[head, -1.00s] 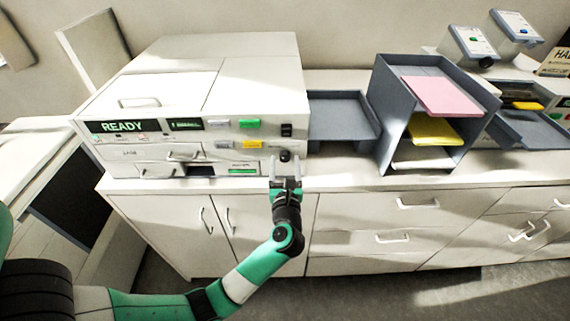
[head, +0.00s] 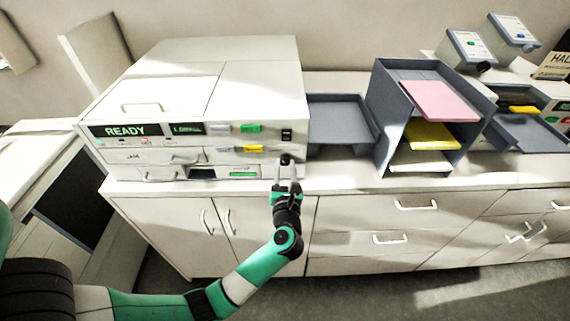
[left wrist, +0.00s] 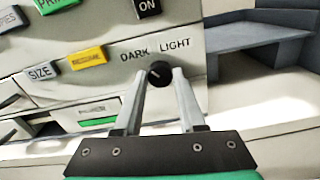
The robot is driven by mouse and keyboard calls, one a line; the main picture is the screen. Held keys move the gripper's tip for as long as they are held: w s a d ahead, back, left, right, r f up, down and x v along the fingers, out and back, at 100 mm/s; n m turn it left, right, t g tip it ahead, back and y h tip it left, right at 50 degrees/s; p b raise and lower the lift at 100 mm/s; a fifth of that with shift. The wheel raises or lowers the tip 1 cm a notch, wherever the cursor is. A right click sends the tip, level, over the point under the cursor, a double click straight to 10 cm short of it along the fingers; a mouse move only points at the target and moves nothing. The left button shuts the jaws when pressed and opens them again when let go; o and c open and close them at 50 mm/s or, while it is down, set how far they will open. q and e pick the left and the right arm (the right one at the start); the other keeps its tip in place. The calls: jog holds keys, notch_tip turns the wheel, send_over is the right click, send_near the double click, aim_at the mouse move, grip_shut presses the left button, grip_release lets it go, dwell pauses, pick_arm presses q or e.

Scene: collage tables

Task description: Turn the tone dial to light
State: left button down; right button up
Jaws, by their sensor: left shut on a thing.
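The tone dial (left wrist: 159,73) is a small round black knob on the copier front, below the printed words DARK and LIGHT in the left wrist view. It also shows as a dark knob in the head view (head: 285,159). My left gripper (left wrist: 159,78) is at the dial, with one grey finger on each side of it, shut on it. A pale mark on the knob is too small to read surely. In the head view my left gripper (head: 286,166) reaches up to the copier's lower right corner. My right gripper is not in view.
The white copier (head: 205,85) shows READY. Near the dial are a yellow button (left wrist: 88,57), a green button (left wrist: 56,4) and a black ON switch (left wrist: 147,7). A grey tray (head: 340,112) and a shelf with coloured paper (head: 432,135) stand to the right.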

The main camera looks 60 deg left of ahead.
pick_arm(q)
jog(key=m+p, duration=0.5)
jog(key=shift+r, duration=0.2)
jog(key=m+p, duration=0.2)
jog(key=m, duration=0.1)
jog(key=m+p, duration=0.3)
jog(key=m, duration=0.1)
jog(key=shift+f, duration=0.15)
jog(key=shift+f+m+p, duration=0.15)
jog(key=shift+m+p, duration=0.95)
jog(key=shift+m, duration=1)
jog(key=shift+c, duration=2.4)
grip_release()
